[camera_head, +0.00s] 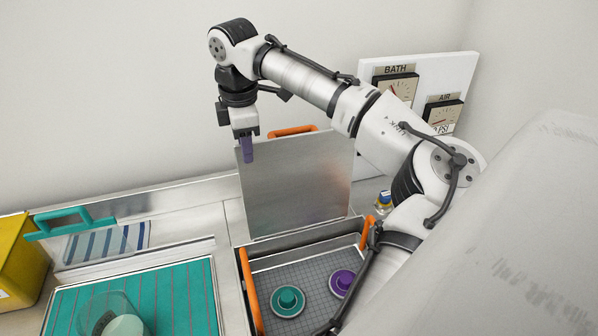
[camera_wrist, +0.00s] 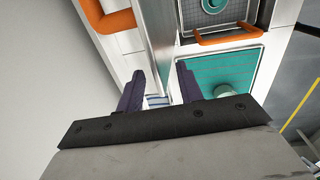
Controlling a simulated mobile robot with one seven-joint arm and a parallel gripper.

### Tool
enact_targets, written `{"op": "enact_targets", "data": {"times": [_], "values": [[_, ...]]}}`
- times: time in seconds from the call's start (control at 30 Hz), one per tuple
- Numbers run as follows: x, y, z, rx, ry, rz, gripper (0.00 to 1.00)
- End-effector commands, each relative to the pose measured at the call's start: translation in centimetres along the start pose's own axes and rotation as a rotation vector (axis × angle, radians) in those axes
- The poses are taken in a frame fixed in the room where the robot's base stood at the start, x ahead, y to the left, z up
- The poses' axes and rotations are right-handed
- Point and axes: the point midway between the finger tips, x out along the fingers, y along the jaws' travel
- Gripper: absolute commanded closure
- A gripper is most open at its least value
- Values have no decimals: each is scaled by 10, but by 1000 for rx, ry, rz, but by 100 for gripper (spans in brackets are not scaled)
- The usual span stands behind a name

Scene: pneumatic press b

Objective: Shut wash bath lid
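The wash bath lid (camera_head: 300,190) is a flat metal panel standing upright, open, at the back of the bath (camera_head: 290,240). Its orange handle (camera_head: 293,131) shows at the top edge in the head view, and an orange handle also shows at upper left in the wrist view (camera_wrist: 108,20). My gripper (camera_head: 248,150) points down by the lid's upper left corner, overlapping it in the picture. In the wrist view my gripper (camera_wrist: 158,80) has its purple fingers apart with nothing held. The lid's edge (camera_wrist: 155,35) appears beyond the fingers; I cannot tell whether they touch it.
A mesh basket (camera_head: 262,284) with orange side handles sits in the bath, holding a teal part (camera_head: 288,300) and a purple part (camera_head: 343,283). A teal mat (camera_head: 185,300) with a clear cup is at left, by a yellow bin (camera_head: 20,262). A gauge panel (camera_head: 445,68) is behind my arm.

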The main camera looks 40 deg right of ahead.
Motion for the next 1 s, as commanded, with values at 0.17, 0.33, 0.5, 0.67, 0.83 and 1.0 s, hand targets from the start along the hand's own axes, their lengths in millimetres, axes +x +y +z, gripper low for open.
{"op": "enact_targets", "data": {"times": [0.17, 0.33, 0.5, 0.67, 0.83, 1.0], "values": [[18, 0, 0, 0, 0, -1, 64], [20, 0, 0, 0, -1, -1, 64], [20, 0, 0, 1, -2, -1, 64], [20, -4, 0, 1, 0, -1, 64], [19, -14, 1, 0, 0, -1, 64], [18, -25, 0, 0, 0, -1, 64]]}}
